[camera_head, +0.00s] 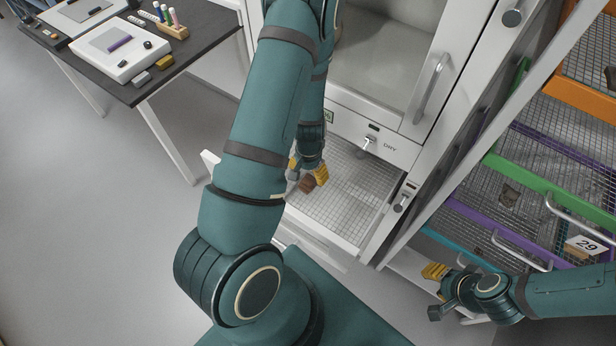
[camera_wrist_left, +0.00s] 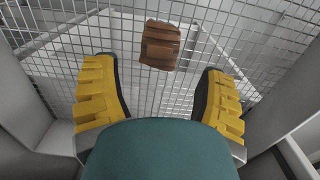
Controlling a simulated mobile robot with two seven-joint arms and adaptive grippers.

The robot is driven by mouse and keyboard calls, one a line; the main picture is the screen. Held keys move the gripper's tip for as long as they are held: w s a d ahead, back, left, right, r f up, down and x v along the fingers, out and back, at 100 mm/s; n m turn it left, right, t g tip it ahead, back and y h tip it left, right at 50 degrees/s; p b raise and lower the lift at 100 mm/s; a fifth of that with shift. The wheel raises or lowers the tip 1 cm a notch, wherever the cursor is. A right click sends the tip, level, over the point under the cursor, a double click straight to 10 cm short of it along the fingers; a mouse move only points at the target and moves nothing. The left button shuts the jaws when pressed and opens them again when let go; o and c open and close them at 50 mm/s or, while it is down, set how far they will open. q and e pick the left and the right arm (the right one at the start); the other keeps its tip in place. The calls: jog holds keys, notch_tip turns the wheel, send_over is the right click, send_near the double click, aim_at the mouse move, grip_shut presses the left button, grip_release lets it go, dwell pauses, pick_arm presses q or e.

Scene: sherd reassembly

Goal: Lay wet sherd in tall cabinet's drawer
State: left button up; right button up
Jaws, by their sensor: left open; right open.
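The sherd (camera_wrist_left: 161,46) is a brown, ridged piece lying on the wire mesh of the tall cabinet's drawer (camera_head: 350,200). In the head view the sherd (camera_head: 307,184) shows beside my left gripper's fingertips. My left gripper (camera_head: 309,172) is low over the left part of the open drawer. In the left wrist view my left gripper (camera_wrist_left: 160,95) has its yellow fingers spread wide, with the sherd beyond and between the tips, not touching either. My right gripper (camera_head: 436,287) is open and empty, at the lower right in front of the racks.
The tall cabinet has a glass door with a handle (camera_head: 431,88) above the drawer. At right stands a rack of mesh trays with coloured fronts, one tagged 29 (camera_head: 587,245). A dark table (camera_head: 200,38) with tools stands at upper left. The grey floor at left is clear.

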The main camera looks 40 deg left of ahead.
aim_at(308, 181)
pick_arm(q)
notch_tip(308, 181, up, 6)
jog(key=r+p, duration=0.1)
jog(key=s+d+f+h, duration=0.1)
jog(key=d, duration=0.6)
jog(key=s+d+f+t+h, duration=0.1)
jog(key=d, duration=0.7)
jog(key=s+d+f+t+h, duration=0.1)
jog(key=d, duration=0.7)
jog(key=shift+s+d+f+n+h, duration=0.1)
jog(key=shift+s+d+n+h, duration=0.05)
jog(key=shift+n+h, duration=0.25)
